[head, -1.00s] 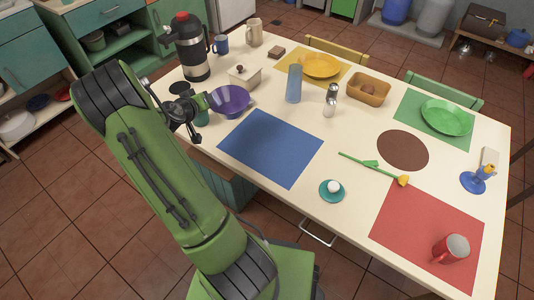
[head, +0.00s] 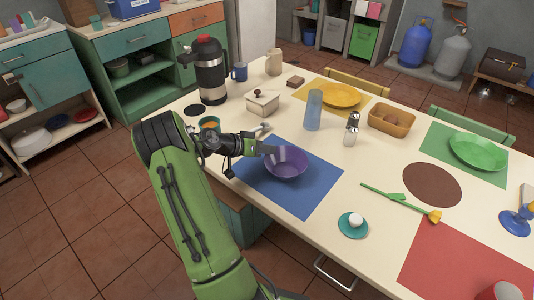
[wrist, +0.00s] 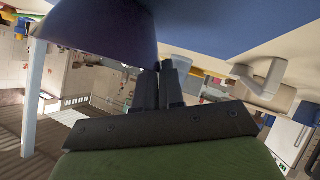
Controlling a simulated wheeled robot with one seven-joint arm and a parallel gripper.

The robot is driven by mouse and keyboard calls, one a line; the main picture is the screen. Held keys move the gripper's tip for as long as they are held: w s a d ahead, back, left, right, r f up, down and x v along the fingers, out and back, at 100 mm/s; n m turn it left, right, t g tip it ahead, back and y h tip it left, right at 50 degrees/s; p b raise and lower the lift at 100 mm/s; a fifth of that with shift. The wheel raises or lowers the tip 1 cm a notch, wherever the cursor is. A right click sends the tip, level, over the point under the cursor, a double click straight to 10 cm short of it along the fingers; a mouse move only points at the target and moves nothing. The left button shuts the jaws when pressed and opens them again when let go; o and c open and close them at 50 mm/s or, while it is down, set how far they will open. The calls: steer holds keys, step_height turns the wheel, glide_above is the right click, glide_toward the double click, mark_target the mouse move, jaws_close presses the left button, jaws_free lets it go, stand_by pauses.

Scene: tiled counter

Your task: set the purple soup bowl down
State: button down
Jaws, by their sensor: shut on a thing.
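The purple soup bowl (head: 286,163) is upright over the blue placemat (head: 312,201) in the head view. My gripper (head: 262,150) reaches it from the left and is shut on its left rim. In the wrist view the bowl (wrist: 100,30) fills the upper left, and the fingers of my gripper (wrist: 172,75) meet its edge. The blue placemat (wrist: 220,25) shows beyond the bowl there. I cannot tell whether the bowl touches the placemat or hangs just above it.
A white lidded pot (head: 262,104), a blue glass (head: 313,110) and metal shakers (head: 351,130) stand behind the placemat. An orange-topped cup (head: 209,124) is beside my arm. A teal saucer with an egg (head: 352,225) is to the right. The placemat's front part is bare.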

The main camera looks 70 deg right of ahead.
steer(key=c, duration=1.2)
jaws_free()
steer(key=w+a+r+n+t+y+p, duration=0.1)
steer(key=w+a+r+n+t, duration=0.3)
steer(key=a, duration=0.5)
steer(key=w+a+r+n+t+y+p, duration=0.1)
steer(key=w+a+r+n+t, duration=0.1)
steer(key=w+a+r, duration=0.55)
steer(key=w+a+r+n+t+y+p, duration=0.1)
steer(key=w+a+r+n+t, duration=0.25)
steer(key=a, duration=0.75)
steer(key=s+a+r+n+t+y, duration=0.1)
steer(key=s+a+n, duration=0.2)
steer(key=a, duration=0.4)
steer(key=s+a+r+n+t+y, duration=0.1)
steer(key=s+a+n+t+y, duration=0.1)
steer(key=a, duration=0.5)
steer(key=s+a+r+n+t+y, duration=0.1)
steer(key=s+a+n+t+y, duration=0.1)
steer(key=s+a+n, duration=0.2)
steer(key=shift+a+r+n, duration=0.2)
steer(key=shift+a+n, duration=1.15)
steer(key=shift+a, duration=0.15)
